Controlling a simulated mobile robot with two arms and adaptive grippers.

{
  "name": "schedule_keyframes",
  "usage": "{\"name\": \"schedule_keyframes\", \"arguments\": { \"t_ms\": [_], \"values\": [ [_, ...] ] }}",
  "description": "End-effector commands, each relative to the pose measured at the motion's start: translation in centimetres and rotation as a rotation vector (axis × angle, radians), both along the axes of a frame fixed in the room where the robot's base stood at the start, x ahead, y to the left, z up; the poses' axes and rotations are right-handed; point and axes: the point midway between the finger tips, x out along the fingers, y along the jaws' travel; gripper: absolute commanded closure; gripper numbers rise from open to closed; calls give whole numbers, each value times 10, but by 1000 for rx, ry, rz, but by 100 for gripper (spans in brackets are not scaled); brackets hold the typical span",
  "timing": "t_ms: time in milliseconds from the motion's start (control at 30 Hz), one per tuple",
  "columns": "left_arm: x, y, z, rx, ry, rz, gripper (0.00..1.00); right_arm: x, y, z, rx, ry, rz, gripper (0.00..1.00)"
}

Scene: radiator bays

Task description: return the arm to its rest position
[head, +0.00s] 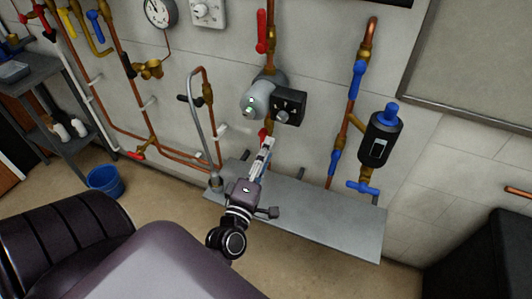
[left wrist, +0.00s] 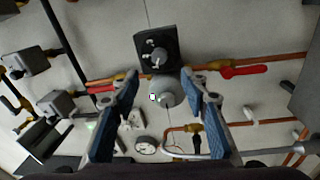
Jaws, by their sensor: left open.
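My left gripper (head: 262,158) is in front of the wall, below a grey round pump with a black control box (head: 289,107). In the left wrist view the two blue-padded fingers of the left gripper (left wrist: 160,100) stand wide apart with nothing between them. The grey pump body (left wrist: 166,91) and the black box (left wrist: 156,50) show beyond the fingertips, and I see no contact with them. My left arm reaches forward over the grey metal shelf. My right gripper is not in either view.
Copper pipes with red and blue valve handles (head: 262,31) line the wall. A grey shelf (head: 325,222) runs below the pump. A black cylinder with a blue cap (head: 381,135) hangs to the right. A blue bucket (head: 106,181) stands on the floor at left.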

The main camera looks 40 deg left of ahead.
Motion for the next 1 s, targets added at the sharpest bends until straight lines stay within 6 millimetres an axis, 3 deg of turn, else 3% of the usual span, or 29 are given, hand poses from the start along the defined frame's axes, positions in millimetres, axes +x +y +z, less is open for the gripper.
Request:
{"name": "schedule_keyframes", "arguments": {
  "t_ms": [333, 467, 567, 633, 767, 867, 1000],
  "values": [
    [1, -1, -5, 5, 12, -3, 59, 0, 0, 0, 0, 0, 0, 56],
    [5, -14, -44, 56, 102, -34, 59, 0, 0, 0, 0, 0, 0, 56],
    [5, -35, -104, 143, 242, -93, 59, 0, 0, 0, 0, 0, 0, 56],
    [0, -53, -155, 219, 357, -151, 59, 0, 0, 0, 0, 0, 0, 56],
    [-25, -84, -247, 373, 565, -279, 59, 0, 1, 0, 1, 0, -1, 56],
    [-57, -105, -314, 497, 717, -393, 59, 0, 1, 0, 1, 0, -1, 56],
    [-118, -127, -400, 675, 916, -577, 59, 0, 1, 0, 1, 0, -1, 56]
  ]
}}
